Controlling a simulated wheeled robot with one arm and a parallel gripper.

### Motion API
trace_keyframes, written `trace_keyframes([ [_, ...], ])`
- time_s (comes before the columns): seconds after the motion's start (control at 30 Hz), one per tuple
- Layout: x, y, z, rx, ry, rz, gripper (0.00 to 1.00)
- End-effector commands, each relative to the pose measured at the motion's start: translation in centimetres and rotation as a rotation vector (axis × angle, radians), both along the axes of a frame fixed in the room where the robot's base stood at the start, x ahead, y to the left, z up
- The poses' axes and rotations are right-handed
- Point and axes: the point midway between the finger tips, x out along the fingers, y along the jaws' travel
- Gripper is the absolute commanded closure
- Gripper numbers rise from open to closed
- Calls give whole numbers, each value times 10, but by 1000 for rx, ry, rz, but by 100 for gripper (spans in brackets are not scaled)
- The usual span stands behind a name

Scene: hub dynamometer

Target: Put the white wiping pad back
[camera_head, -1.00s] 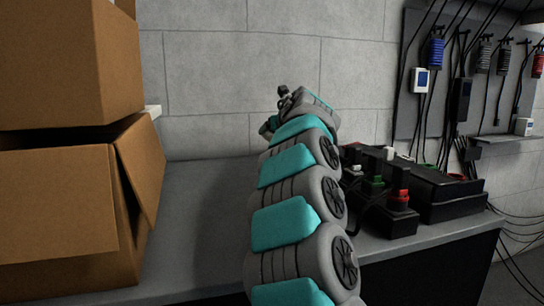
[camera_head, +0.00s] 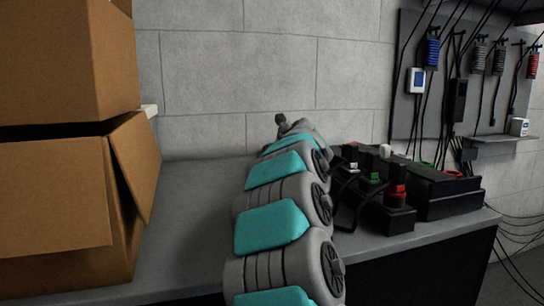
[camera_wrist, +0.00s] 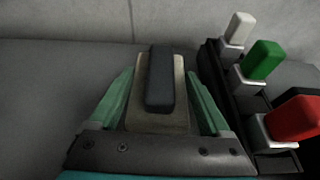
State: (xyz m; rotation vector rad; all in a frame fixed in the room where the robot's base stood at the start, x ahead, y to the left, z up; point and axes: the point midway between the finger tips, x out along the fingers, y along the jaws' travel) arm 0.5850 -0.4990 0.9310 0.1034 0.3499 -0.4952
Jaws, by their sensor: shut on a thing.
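My gripper (camera_wrist: 160,112) is shut on a pale, off-white pad (camera_wrist: 133,122) with a dark block-shaped handle (camera_wrist: 160,80) on top, which looks like the white wiping pad. Its green fingers flank the pad on both sides in the wrist view. The pad is over the grey bench (camera_head: 190,200), close to the wall; I cannot tell whether it touches the bench. In the head view my arm hides the pad and most of the gripper.
A black rack stands right of my gripper, with white (camera_wrist: 240,26), green (camera_wrist: 262,60) and red (camera_wrist: 295,118) blocks; the red one (camera_head: 396,192) shows in the head view too. Cardboard boxes (camera_head: 60,200) fill the left. Bare bench lies between. Cables hang at right.

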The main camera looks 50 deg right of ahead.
Motion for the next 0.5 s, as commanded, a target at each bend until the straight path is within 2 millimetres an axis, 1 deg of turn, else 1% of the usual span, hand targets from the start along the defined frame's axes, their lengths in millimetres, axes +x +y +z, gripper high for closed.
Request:
trace_keyframes([
  [0.13,0,0,-4,0,1,0,100],
  [0.17,0,0,-4,0,1,0,16],
  [0.3,0,0,-3,0,1,0,1],
  [0.5,0,0,-3,0,1,0,0],
])
